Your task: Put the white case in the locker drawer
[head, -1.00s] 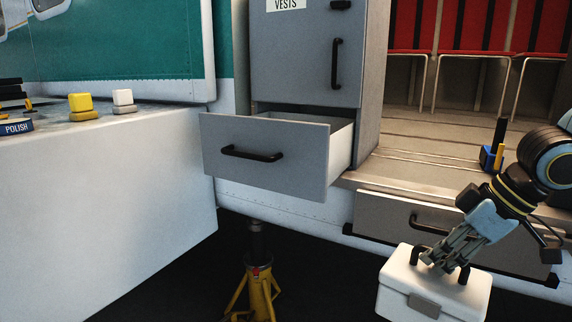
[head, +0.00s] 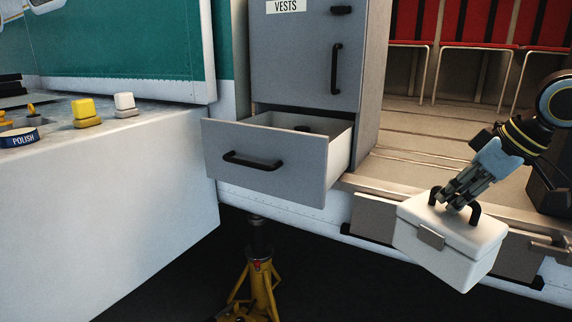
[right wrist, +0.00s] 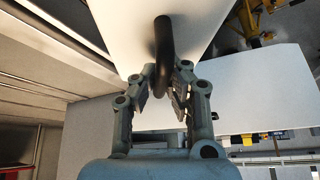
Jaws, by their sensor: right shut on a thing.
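The white case (head: 451,243) hangs, slightly tilted, from its black handle at the right of the head view. My right gripper (head: 456,200) is shut on that handle, and the case is in the air in front of the cabin sill. In the right wrist view the gripper (right wrist: 163,85) has its fingers around the dark handle (right wrist: 163,52), with the white case (right wrist: 125,25) beyond. The grey locker drawer (head: 262,165) is pulled open left of the case. A dark object (head: 303,128) shows inside it, partly hidden by the drawer front. My left gripper is not in view.
The grey locker (head: 300,60) labelled VESTS stands above the drawer. A white bench (head: 110,180) at the left holds a polish tin (head: 20,137) and yellow (head: 84,110) and white (head: 125,104) blocks. A yellow jack (head: 260,285) stands below. Red seats (head: 470,25) are behind.

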